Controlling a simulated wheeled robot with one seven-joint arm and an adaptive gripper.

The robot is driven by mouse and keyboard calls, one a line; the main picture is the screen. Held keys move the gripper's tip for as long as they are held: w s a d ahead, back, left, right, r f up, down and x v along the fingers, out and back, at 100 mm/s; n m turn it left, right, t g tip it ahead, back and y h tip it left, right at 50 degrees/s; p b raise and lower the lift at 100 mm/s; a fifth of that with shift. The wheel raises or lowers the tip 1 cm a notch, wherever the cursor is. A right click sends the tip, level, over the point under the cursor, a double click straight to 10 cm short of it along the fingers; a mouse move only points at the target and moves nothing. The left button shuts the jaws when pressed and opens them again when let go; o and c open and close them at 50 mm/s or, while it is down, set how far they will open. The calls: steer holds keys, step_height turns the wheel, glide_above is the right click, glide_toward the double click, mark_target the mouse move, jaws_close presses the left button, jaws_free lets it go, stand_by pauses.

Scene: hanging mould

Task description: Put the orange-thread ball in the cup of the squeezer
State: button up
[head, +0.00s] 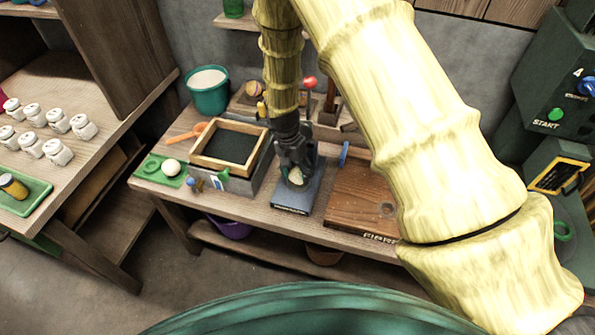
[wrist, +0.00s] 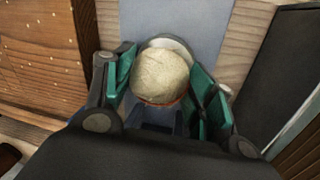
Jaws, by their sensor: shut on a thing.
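My gripper (head: 296,168) points down over the blue base of the squeezer (head: 297,197), whose red-knobbed lever (head: 310,83) rises behind. Its green finger pads (wrist: 160,92) are shut on a pale ball (wrist: 160,74) in the wrist view. An orange-red line shows along the ball's lower edge. A pale, rounded rim (wrist: 168,43), likely the squeezer's cup, shows just beyond the ball. The ball (head: 296,178) also shows between the fingers in the head view. I cannot tell whether it rests in the cup or is held just above it.
A wooden frame with dark filling (head: 229,147) stands left of the squeezer. A green mat (head: 150,168) with another pale ball (head: 171,167) lies at the bench's left end. A brown wooden board (head: 360,205) is on the right. A teal bucket (head: 207,97) stands behind.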

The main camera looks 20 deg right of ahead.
steer(key=o, duration=1.2)
steer(key=r, duration=0.4)
steer(key=w+a+r, duration=0.1)
steer(key=r, duration=0.6)
steer(key=shift+w+a+r, duration=0.3)
steer(key=shift+a+r, duration=0.05)
